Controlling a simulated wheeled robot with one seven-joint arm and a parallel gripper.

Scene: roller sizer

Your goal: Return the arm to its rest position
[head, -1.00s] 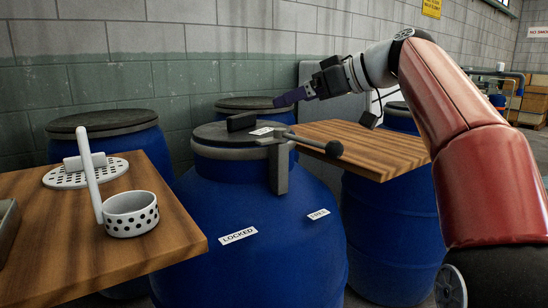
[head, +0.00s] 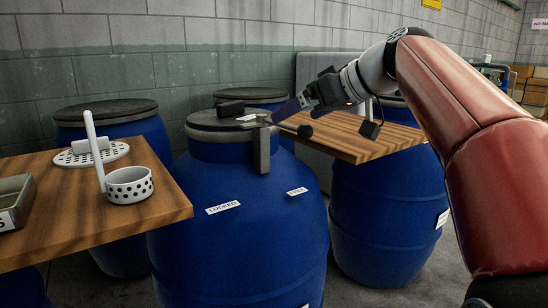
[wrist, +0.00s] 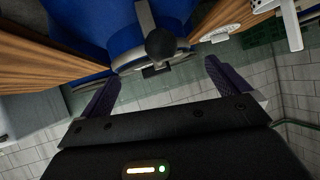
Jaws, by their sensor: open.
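My gripper (head: 284,112) is open and empty, with dark purple fingers, near the lever on the middle blue barrel (head: 235,240). In the wrist view the fingers of my gripper (wrist: 160,73) are spread wide. The lever's dark ball knob (wrist: 160,45) lies between their directions, apart from both in the picture. In the head view the knob (head: 304,131) sits just below the fingers. The lever's grey bracket (head: 264,150) hangs at the barrel's rim, above labels LOCKED (head: 223,207) and FREE (head: 297,191). I cannot tell the exact gap.
A wooden shelf (head: 352,142) lies below my wrist at right. A wooden table (head: 150,215) at left holds a white perforated cup (head: 129,190), a perforated disc (head: 120,150) and a grey tray (head: 14,190). Other barrels and a block wall (head: 200,70) stand behind.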

